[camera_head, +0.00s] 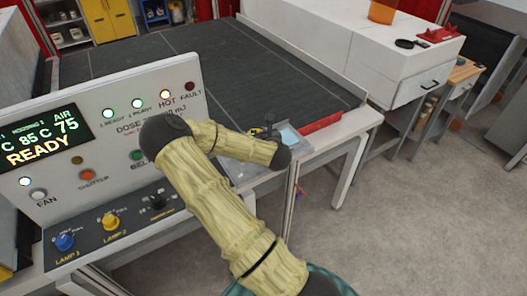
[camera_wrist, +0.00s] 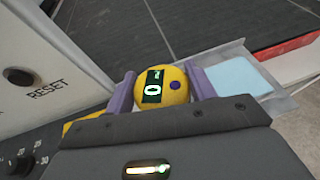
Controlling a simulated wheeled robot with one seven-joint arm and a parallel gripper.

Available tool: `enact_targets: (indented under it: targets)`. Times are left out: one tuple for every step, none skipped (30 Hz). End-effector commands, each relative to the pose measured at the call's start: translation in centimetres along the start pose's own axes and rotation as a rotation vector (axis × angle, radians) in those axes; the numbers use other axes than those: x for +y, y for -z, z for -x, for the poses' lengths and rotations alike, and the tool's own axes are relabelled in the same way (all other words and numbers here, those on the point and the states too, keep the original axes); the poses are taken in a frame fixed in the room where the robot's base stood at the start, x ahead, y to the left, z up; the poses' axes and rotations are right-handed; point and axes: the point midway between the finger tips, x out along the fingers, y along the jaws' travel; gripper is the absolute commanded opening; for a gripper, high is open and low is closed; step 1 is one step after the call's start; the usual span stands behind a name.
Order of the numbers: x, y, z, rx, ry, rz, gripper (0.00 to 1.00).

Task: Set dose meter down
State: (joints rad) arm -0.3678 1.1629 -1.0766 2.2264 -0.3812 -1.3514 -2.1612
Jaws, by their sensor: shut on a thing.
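The dose meter (camera_wrist: 177,92) is a round yellow disc with a dark display reading 0 and a dark button. In the wrist view it sits between the two purple fingers of my gripper (camera_wrist: 161,84), which is shut on it. A grey metal tray (camera_wrist: 235,50) with a light blue pad (camera_wrist: 240,77) lies beside and beyond the dose meter, to the right. I cannot tell whether the meter touches the tray.
A control panel (camera_head: 125,115) with lamps, knobs and a READY display stands close on the left. A dark conveyor belt (camera_head: 200,60) runs behind, with a red bar (camera_head: 321,122) at its near right end. A white cabinet (camera_head: 395,62) stands at right. Open floor lies at lower right.

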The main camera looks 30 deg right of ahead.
Motion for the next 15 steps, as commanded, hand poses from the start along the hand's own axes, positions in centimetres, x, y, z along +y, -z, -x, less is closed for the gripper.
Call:
enact_targets:
  targets:
    - [0.0,0.4,-0.1,0.003,0.000,0.000,0.26]
    - [0.0,0.7,-0.3,0.002,0.000,0.001,0.26]
    - [-0.1,1.3,-0.5,0.005,0.001,0.001,0.26]
    - [-0.1,1.8,-0.6,0.005,0.002,0.001,0.26]
    - [-0.1,2.2,-0.8,0.005,0.002,0.001,0.26]
    - [-0.1,2.8,-1.1,0.003,0.001,0.000,0.26]
    - [-0.1,3.3,-1.3,0.004,0.000,0.001,0.26]
    - [-0.1,3.7,-1.5,0.003,0.001,0.000,0.26]
    - [-0.1,4.2,-1.6,0.003,0.002,0.001,0.26]
    - [-0.1,4.5,-1.8,0.003,0.002,0.000,0.26]
    - [-0.1,4.7,-1.9,0.001,0.002,0.000,0.26]
    - [-0.1,4.9,-2.0,0.000,0.001,0.000,0.26]
    - [-0.1,5.0,-2.0,-0.001,0.001,0.000,0.26]
    - [-0.1,5.0,-2.1,-0.001,0.001,0.000,0.26]
    - [-0.1,5.0,-2.1,-0.002,0.001,0.000,0.26]
